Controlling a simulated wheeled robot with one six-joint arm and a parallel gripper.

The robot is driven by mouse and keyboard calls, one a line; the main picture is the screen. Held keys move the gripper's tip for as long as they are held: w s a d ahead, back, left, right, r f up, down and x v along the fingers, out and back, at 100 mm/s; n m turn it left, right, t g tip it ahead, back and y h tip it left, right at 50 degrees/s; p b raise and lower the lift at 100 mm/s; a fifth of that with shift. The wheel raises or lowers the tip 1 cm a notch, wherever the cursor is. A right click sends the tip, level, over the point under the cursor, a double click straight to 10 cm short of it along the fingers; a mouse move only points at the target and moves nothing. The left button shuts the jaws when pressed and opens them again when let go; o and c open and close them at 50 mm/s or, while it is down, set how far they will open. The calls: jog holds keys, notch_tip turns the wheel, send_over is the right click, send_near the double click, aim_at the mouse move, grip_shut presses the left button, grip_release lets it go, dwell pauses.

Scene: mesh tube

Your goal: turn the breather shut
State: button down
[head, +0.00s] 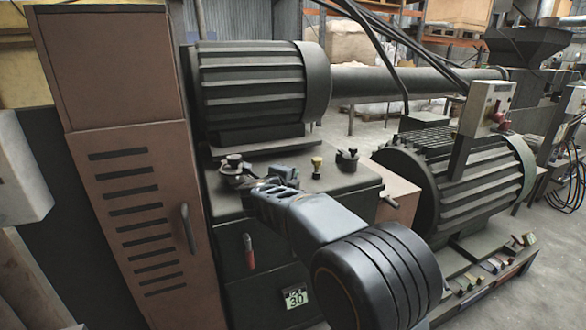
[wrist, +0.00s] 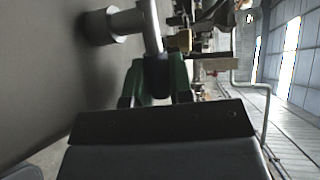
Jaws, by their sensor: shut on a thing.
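My gripper (head: 258,184) reaches over the dark cabinet top from the front right, beside a dark fitting with a round knob (head: 235,164). In the wrist view my gripper (wrist: 156,92) has its green-sided jaws shut on the base of a pale grey fitting, which I take to be the breather (wrist: 152,32). A side arm joins the breather to a round grey end at the upper left. The gripped part is mostly hidden between the jaws. How far the breather is turned cannot be told.
A yellow-topped plug (head: 317,164) and a dark knobbed cap (head: 347,160) stand right of my gripper. A ribbed motor (head: 250,88) sits behind. A red handle (head: 249,251) is on the cabinet front. A brown louvred cabinet (head: 150,215) stands left.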

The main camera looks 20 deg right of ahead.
jog(key=shift+a+r+m+g+h+p, duration=0.1)
jog(key=shift+a+m+g+h+p, duration=0.15)
jog(key=shift+m+h+p, duration=0.2)
dwell(0.3)
jog(key=c, duration=1)
grip_release()
jog(key=p+v, duration=0.1)
jog(key=v, duration=1.3)
jog(key=shift+w+p, duration=0.15)
jog(key=shift+p, duration=0.25)
